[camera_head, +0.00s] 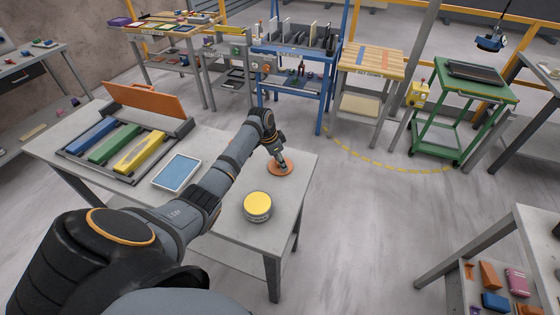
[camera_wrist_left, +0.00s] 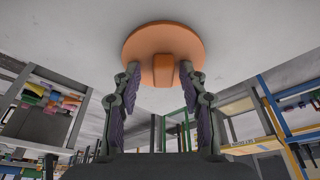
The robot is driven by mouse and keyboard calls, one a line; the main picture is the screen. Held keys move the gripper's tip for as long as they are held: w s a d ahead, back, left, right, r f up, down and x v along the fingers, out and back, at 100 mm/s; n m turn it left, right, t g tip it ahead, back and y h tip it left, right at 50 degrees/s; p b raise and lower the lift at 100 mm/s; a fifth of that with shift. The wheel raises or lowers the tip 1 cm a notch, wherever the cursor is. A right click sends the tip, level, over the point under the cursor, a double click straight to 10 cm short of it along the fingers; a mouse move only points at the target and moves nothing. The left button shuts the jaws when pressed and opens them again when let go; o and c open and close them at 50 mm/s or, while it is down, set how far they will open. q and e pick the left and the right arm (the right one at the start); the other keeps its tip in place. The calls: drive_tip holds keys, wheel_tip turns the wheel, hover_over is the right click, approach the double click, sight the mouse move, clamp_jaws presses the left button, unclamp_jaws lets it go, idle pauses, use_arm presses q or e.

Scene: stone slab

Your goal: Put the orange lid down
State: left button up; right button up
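The orange lid (camera_head: 280,170) is a flat round disc near the right end of the grey stone-slab table (camera_head: 225,233). It appears to lie flat on the slab. In the left wrist view the lid (camera_wrist_left: 142,47) shows with its block-like knob (camera_wrist_left: 162,70) between my fingers. My left gripper (camera_head: 281,160) points down over the lid. In the wrist view its fingers (camera_wrist_left: 161,78) stand apart, with a gap on each side of the knob, so it is open around it. My right gripper is not in view.
A round tin with a yellow top (camera_head: 257,205) stands in front of the lid. A blue-faced tablet (camera_head: 177,171) lies to the left. Further left is a grey tray (camera_head: 70,153) with blue, green and yellow blocks and a raised orange panel (camera_head: 145,99). The slab's right edge is close.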

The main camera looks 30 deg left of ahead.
sight(271, 169)
use_arm(q)
drive_tip(key=b+v, duration=0.2)
drive_tip(key=v, duration=1)
drive_tip(key=shift+r, duration=0.15)
drive_tip(key=shift+d, duration=0.1)
